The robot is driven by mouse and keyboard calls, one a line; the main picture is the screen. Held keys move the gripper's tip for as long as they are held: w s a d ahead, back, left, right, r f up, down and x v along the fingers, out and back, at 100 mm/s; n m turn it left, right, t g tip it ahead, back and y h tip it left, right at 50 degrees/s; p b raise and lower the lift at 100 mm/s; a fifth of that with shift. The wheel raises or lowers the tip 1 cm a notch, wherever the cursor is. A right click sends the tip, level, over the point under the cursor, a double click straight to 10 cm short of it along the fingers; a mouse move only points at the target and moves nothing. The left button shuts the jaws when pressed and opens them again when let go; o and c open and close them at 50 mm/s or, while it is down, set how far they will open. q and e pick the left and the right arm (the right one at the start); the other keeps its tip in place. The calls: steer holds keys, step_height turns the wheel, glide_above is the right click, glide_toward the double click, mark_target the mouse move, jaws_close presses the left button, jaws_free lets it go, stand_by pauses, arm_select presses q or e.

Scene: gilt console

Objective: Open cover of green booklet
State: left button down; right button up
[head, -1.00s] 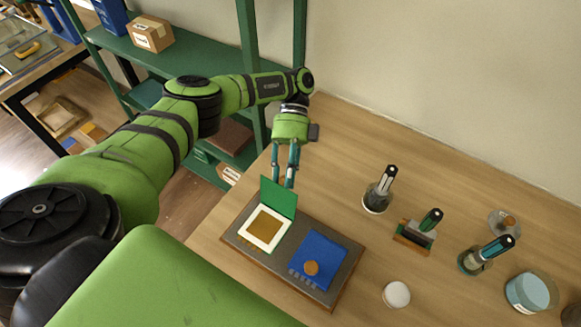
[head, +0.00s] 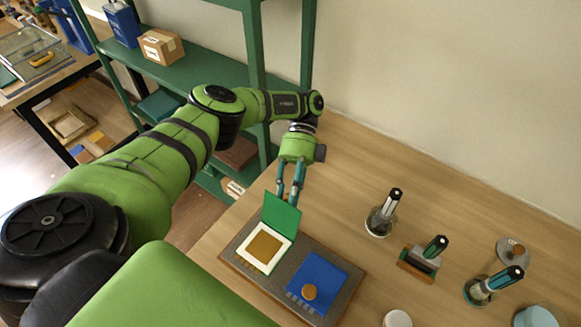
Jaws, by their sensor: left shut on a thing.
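The green booklet lies on a grey board (head: 238,257) at the table's left. Its green cover (head: 281,213) stands raised and tilted at the far side, and its white-edged page with a gold square (head: 264,247) is exposed. My left gripper (head: 288,197) reaches down from behind, its fingers shut on the cover's far edge. The exact grip is partly hidden behind the cover. My right gripper is out of view.
Brushes in holders (head: 382,216) and a stamp-like tool on a small stand (head: 423,257) stand to the right. Green shelving (head: 195,70) is behind left. Table between is clear.

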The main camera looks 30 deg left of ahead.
arm_select(q)
steer(key=shift+s+f, duration=0.1)
steer(key=shift+f, duration=0.4)
steer(key=c, duration=1)
jaws_free()
steer(key=shift+a, duration=0.15)
steer(key=shift+r, duration=0.2)
steer(key=shift+r, duration=0.15)
step_height(320, 180, up, 10)
steer(key=shift+f, duration=0.2)
